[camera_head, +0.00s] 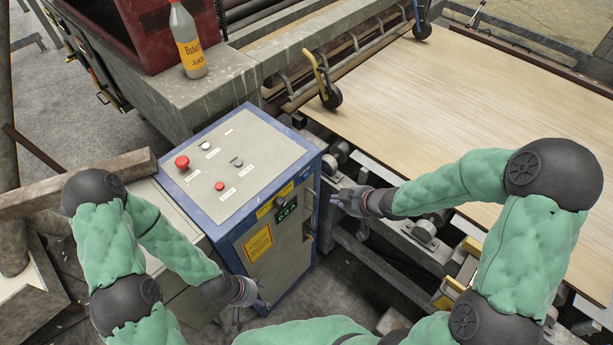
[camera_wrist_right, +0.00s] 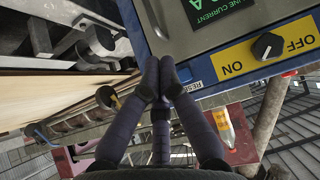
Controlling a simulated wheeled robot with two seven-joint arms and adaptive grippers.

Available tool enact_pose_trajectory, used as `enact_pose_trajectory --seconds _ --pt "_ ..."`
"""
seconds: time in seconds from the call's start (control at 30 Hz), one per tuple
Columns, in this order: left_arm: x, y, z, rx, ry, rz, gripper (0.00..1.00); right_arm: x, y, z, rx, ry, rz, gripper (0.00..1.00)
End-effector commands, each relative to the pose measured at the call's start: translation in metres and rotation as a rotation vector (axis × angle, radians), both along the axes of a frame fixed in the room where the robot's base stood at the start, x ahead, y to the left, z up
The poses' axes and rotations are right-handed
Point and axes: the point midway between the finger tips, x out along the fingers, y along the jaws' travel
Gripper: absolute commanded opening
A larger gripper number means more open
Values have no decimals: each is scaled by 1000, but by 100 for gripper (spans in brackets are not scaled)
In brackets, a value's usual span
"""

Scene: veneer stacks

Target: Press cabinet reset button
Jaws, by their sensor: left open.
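The control cabinet (camera_head: 245,170) is a grey box with blue edges, standing in the middle of the head view. Its top carries a large red button (camera_head: 182,162), a smaller red button (camera_head: 219,186) and two other small controls. My left gripper (camera_head: 250,303) is open, low before the cabinet front.
An ON/OFF knob (camera_wrist_right: 267,46) and a green display (camera_wrist_right: 212,10) are on the cabinet face. A juice bottle (camera_head: 187,40) stands on a grey ledge behind. A veneer sheet (camera_head: 440,100) lies on the conveyor at right. A wooden beam (camera_head: 120,170) is at left.

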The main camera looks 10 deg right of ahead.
Motion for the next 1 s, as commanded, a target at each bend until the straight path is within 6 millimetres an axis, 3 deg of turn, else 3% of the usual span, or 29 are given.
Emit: enact_pose_trajectory --seconds 0.63,1.0 --pt "0 0 -18 0 -1 0 59 56 44 0 -1 0 2 0" --pt "0 0 -17 0 -1 0 59 68 53 0 1 -1 0 0"
